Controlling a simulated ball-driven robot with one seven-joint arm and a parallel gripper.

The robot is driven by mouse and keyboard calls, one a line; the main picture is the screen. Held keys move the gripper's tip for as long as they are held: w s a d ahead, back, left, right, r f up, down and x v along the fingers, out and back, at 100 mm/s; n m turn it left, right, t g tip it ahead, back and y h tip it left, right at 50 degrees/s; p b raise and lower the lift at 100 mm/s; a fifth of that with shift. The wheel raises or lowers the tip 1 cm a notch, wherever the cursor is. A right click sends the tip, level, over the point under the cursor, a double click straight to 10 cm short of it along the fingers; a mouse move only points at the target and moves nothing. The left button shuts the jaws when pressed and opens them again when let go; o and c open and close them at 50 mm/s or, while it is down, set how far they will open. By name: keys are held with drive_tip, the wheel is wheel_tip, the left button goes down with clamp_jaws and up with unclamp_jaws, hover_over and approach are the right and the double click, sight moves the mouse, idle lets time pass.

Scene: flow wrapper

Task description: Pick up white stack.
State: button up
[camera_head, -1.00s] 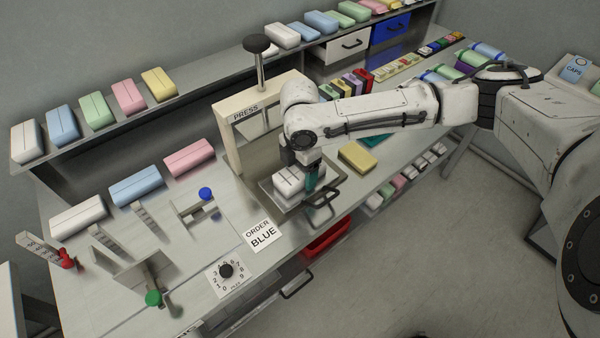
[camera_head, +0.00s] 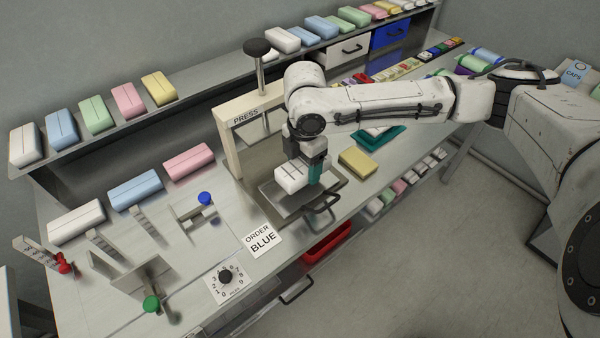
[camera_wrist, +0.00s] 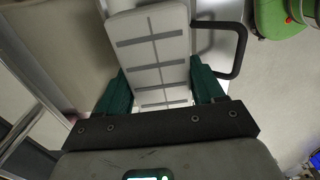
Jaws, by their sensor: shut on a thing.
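The white stack (camera_head: 291,178) is in front of the press frame, over the grey metal tray (camera_head: 281,205). Bare tray shows in front of the stack, and the stack seems slightly raised off it. My gripper (camera_head: 307,172) is shut on the stack, with a teal finger at its right side. In the wrist view the white stack (camera_wrist: 158,48), with grey bands across its top, lies between the two teal fingers of my gripper (camera_wrist: 162,85). Its underside is hidden.
The press (camera_head: 232,140) stands close behind the stack. A black handle (camera_head: 324,204) sticks out at the tray's right. A yellow block (camera_head: 358,161) is to the right.

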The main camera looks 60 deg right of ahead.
drive_tip(key=s+d+r+b, duration=0.1)
drive_tip(key=s+r, duration=0.7)
drive_tip(key=s, duration=0.5)
drive_tip(key=shift+d+r, duration=0.2)
drive_tip(key=shift+r, duration=0.15)
drive_tip(key=shift+d, duration=0.1)
